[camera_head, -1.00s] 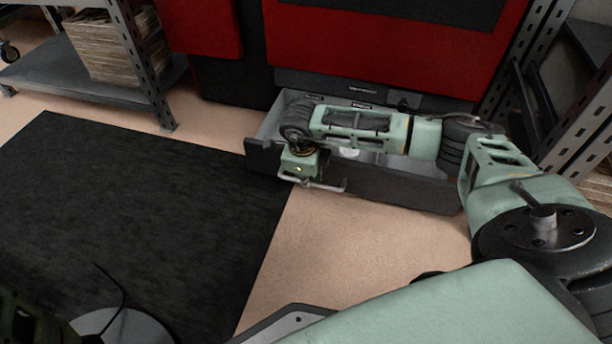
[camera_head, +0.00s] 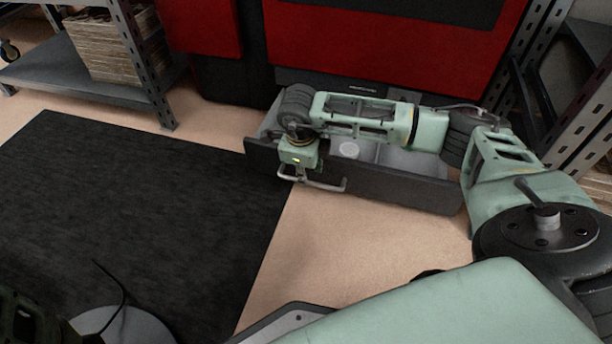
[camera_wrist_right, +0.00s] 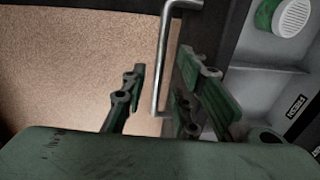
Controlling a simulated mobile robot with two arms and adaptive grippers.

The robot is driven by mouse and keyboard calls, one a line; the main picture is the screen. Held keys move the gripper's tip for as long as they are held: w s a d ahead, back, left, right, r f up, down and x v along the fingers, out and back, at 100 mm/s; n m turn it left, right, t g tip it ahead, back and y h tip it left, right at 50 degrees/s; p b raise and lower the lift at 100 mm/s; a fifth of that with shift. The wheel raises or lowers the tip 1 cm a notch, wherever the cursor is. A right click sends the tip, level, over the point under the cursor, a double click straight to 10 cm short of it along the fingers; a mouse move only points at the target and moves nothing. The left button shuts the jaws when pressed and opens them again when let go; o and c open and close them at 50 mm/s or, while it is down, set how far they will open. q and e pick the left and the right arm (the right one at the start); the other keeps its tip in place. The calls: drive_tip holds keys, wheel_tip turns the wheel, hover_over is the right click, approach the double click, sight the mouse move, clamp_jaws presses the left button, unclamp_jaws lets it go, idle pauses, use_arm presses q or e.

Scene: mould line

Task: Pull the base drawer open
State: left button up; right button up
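The base drawer (camera_head: 405,189) stands pulled out from the bottom of the red and black machine, with its grey inside showing. Its bar handle (camera_head: 328,187) is on the front panel. My right gripper (camera_head: 301,176) is at the left end of the handle, in front of the panel. In the right wrist view, the two fingers are apart, with the handle (camera_wrist_right: 161,60) running between them and a gap on the left side. Contact on the right side is unclear. A round white-topped item (camera_wrist_right: 292,17) is inside the drawer. My left gripper is not in view.
The red machine (camera_head: 390,50) rises behind the drawer. A metal shelf (camera_head: 95,85) with stacked boards (camera_head: 105,48) stands at the left, another rack (camera_head: 585,120) at the right. A black mat (camera_head: 130,210) lies on open floor in front.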

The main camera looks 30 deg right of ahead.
wheel_tip(320, 180, up, 8)
drive_tip(key=s+a, duration=0.1)
drive_tip(key=shift+a, duration=0.1)
idle(0.4)
